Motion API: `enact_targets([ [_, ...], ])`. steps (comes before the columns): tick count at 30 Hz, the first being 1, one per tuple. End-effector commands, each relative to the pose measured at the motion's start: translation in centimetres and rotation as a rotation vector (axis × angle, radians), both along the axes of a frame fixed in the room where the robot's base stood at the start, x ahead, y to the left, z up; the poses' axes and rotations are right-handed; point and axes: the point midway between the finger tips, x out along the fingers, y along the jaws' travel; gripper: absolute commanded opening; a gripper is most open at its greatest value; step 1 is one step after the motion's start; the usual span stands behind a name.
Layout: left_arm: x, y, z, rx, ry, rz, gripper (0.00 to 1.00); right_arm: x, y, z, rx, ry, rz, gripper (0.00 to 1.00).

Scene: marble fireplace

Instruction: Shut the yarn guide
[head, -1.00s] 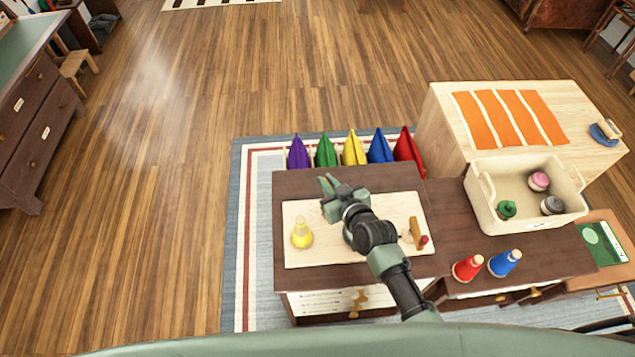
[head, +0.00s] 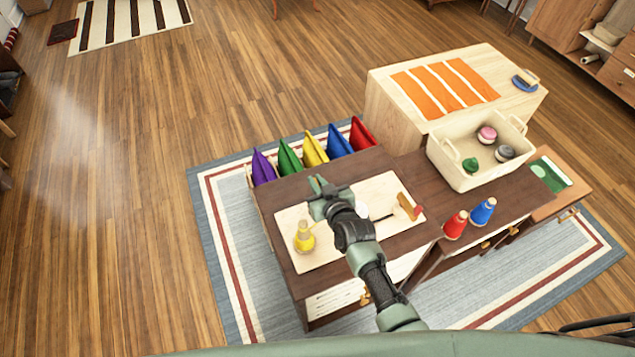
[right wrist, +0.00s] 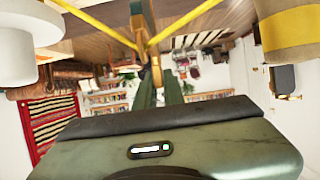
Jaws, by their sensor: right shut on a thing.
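My right gripper (head: 318,185) is over the far part of the pale board (head: 283,218) on the dark cabinet. In the right wrist view its fingers (right wrist: 158,88) are shut on a small brass-coloured piece (right wrist: 156,74), which looks like the yarn guide. Yellow yarn (right wrist: 100,25) runs to both sides of this piece. In the head view the gripper hides the guide. A yellow yarn cone (head: 304,239) stands on the board, left of my arm. A white round part (head: 361,210) shows just right of my arm. My left gripper is not in view.
A cream bin (head: 452,172) holds several yarn items. Coloured pointed holders (head: 313,150) line the cabinet's far edge.

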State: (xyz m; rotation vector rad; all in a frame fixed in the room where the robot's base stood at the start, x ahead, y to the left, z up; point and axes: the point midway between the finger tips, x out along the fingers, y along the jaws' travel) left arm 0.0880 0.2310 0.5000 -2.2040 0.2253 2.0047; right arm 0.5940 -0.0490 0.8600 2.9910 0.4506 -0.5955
Motion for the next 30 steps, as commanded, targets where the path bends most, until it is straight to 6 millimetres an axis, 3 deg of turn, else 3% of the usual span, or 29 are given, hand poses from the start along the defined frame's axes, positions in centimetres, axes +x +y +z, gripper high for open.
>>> enact_targets([
  [5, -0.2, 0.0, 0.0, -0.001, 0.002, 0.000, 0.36, 0.1, 0.1, 0.2, 0.004, -0.003, 0.000, 0.00],
  [6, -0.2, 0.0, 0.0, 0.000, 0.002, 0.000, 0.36, 0.1, 0.1, 0.2, 0.004, -0.003, 0.000, 0.20],
  [8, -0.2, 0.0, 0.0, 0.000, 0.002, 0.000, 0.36, 0.1, 0.1, 0.1, 0.004, -0.003, -0.001, 0.31],
  [19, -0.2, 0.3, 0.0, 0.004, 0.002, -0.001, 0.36, -0.4, -0.1, 0.1, 0.002, -0.001, -0.002, 0.31],
  [30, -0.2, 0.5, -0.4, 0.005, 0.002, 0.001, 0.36, -5.1, -1.5, 2.1, 0.002, -0.001, -0.001, 0.31],
])
